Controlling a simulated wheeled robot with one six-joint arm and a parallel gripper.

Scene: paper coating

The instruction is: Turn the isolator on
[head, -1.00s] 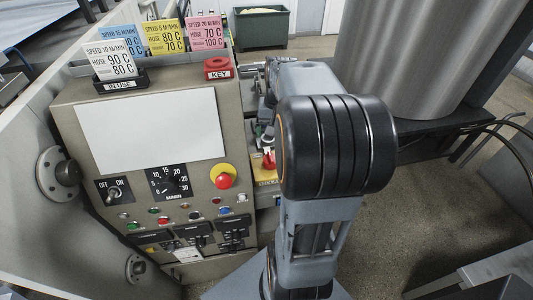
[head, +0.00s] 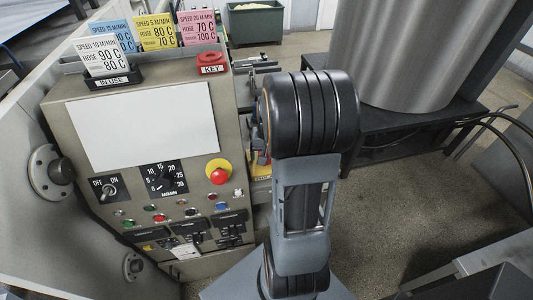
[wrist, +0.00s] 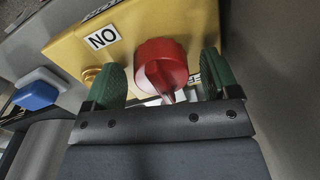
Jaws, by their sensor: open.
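The isolator is a red rotary knob (wrist: 162,66) on a yellow plate (wrist: 195,18) in the wrist view. The knob's narrow tip points toward the bottom of the picture. A white ON label (wrist: 103,37), seen upside down, is at its upper left, and part of another label shows by the right finger. My gripper (wrist: 160,78) is open, its green fingers on either side of the knob with gaps visible. In the head view only a strip of the yellow plate (head: 262,170) shows; my arm hides most of the isolator.
A control panel (head: 75,205) with an OFF/ON toggle (head: 109,193), a dial (head: 163,180) and a red emergency button (head: 218,176) stands left of my arm. A metal drum (head: 400,55) on a dark stand is behind right. A blue part (wrist: 36,95) is left of the plate.

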